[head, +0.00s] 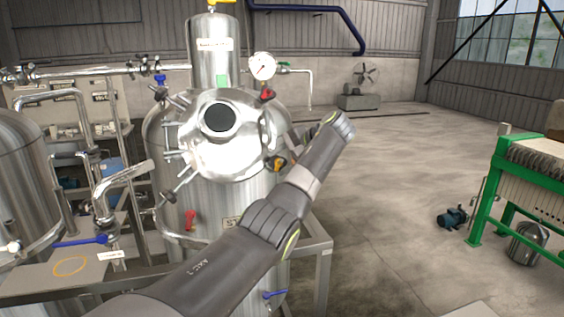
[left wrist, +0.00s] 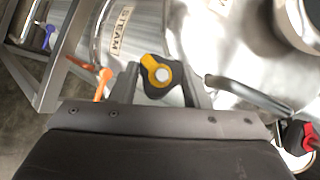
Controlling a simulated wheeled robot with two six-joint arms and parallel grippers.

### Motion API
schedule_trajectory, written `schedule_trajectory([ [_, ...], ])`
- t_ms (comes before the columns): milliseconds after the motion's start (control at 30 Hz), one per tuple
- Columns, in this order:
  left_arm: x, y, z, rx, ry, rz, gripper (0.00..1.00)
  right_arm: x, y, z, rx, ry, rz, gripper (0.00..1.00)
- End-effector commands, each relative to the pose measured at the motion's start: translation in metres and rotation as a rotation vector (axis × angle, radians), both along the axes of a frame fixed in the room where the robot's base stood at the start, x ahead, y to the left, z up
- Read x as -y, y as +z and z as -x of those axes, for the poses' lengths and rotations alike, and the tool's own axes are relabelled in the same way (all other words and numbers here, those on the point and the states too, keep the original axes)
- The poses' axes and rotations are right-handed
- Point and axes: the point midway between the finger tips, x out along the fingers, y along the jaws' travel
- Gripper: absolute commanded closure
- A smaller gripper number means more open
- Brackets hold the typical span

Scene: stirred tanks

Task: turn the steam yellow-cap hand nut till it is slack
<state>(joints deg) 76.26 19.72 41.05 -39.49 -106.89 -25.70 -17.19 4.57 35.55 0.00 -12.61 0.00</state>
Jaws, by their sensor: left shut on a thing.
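The hand nut with the yellow cap (head: 278,163) is on the right side of the round lid flange of the steel tank (head: 240,205). In the left wrist view the nut (left wrist: 157,74) is a dark knob with a yellow pointer-like cap and a pale centre. My left gripper (left wrist: 163,86) has one finger on each side of the nut and is shut on it. In the head view my left arm reaches across the tank front, and its wrist hides most of the gripper. A STEAM label (left wrist: 120,31) is near the nut. My right gripper is in neither view.
A red-capped knob (head: 267,95) is above on the same lid; a blue-capped one (head: 160,81) is at upper left. A red handle (head: 190,219) hangs on the tank front. Pipes and a blue lever (head: 82,241) stand left.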

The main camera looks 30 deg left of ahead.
Motion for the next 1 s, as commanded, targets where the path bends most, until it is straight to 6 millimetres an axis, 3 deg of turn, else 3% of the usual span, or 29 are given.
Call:
schedule_trajectory([
  [400,-0.0009,0.0009,0.0,0.12,0.099,0.103,0.81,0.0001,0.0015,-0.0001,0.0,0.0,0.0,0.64],
  [967,-0.0012,0.0009,-0.0001,0.137,0.111,0.116,0.81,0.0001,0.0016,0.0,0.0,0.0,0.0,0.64],
  [1000,-0.0011,0.0009,-0.0001,0.137,0.111,0.116,0.53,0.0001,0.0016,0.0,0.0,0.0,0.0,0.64],
])
